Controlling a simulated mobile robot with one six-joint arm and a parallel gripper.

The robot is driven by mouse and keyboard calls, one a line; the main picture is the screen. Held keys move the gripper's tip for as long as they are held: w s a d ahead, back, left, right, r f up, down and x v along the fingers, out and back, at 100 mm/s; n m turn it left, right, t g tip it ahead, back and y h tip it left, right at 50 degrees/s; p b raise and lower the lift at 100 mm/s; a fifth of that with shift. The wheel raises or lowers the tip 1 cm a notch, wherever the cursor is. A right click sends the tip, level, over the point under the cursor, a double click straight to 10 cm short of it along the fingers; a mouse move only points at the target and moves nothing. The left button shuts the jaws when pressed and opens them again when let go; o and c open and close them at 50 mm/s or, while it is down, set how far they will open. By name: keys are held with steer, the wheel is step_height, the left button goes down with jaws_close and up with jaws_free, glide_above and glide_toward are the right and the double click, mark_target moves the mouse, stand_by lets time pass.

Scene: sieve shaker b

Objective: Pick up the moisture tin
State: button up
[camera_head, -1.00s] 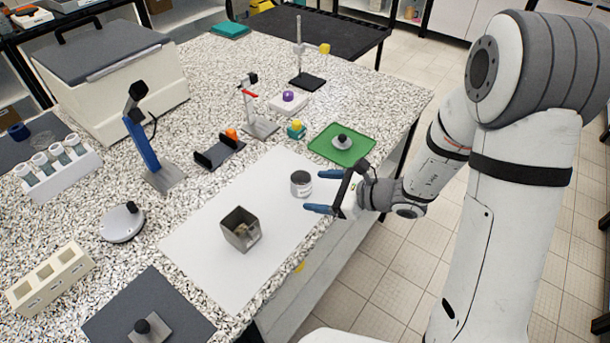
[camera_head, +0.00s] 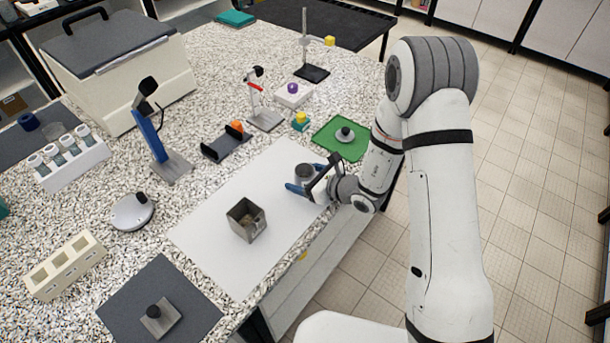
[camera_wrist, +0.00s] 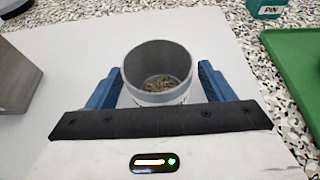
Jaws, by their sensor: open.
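The moisture tin (camera_head: 304,174) is a small grey, open-topped round tin on the white sheet near the table's right edge. In the wrist view the tin (camera_wrist: 160,72) stands upright and holds some brownish, grainy material. My gripper (camera_head: 302,180) is open, with its two blue fingers at either side of the tin. In the wrist view my gripper (camera_wrist: 160,85) shows one finger left and one right of the tin, with a gap visible on both sides. The tin's lower near part is hidden behind the gripper body.
A square grey metal container (camera_head: 246,220) stands on the white sheet (camera_head: 205,245), left of the tin. A green tray (camera_head: 335,145) with a knobbed lid (camera_head: 345,134) lies beyond it. A teal-and-yellow item (camera_head: 300,121) and a black cradle (camera_head: 226,146) stand farther back.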

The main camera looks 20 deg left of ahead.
steer(key=shift+c, duration=0.5)
steer(key=c, duration=0.9)
steer(key=shift+r, duration=0.1)
steer(key=shift+c, duration=0.2)
